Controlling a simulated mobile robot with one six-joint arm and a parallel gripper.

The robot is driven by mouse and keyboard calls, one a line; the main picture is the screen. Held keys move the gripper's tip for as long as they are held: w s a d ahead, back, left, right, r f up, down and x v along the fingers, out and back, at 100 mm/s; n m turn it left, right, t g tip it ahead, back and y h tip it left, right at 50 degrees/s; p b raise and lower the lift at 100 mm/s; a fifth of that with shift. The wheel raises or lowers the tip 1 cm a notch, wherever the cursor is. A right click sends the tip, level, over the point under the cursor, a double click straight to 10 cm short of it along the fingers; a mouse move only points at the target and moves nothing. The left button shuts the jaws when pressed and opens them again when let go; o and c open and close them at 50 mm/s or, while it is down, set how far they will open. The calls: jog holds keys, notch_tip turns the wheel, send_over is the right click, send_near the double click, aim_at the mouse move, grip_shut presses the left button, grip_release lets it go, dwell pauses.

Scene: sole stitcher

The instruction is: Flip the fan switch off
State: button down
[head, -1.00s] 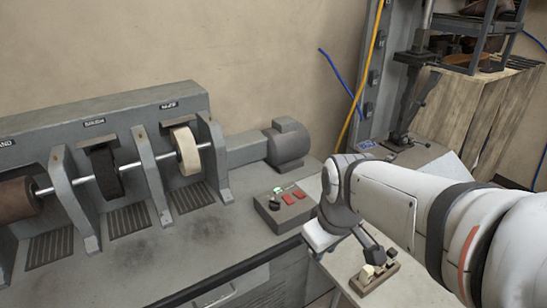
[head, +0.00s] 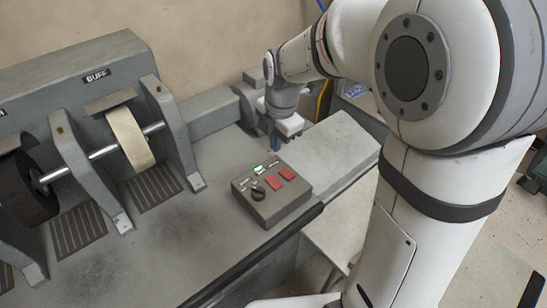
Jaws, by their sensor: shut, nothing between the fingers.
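A grey control box (head: 270,215) sits on the bench near its front edge. Its sloped top carries two red switches (head: 281,180), a black knob (head: 258,193) and a small green-lit part. Labels on the box are too small to read, so I cannot tell which switch is the fan's or which way each is tilted. My gripper (head: 274,145) is behind the box, above the bench by the motor, pointing down. It is shut and empty, apart from the box. Its fingertips are small and partly hidden by my wrist.
The machine's white buffing wheel (head: 131,138) and dark brush wheel (head: 28,187) stand on a shaft to the left, between grey brackets. The motor (head: 246,103) is partly hidden behind my wrist. The bench top left of the box is clear. A lower table (head: 345,215) is at the right.

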aim_at(271, 179)
jog(key=shift+w, duration=0.1)
jog(key=shift+f, duration=0.1)
jog(key=f, duration=0.4)
jog(key=w+f+p, duration=0.1)
jog(key=f, duration=0.4)
jog(key=a+f, duration=0.1)
jog(key=f, duration=0.3)
jog(key=shift+w+f, duration=0.15)
jog(key=shift+f, duration=0.2)
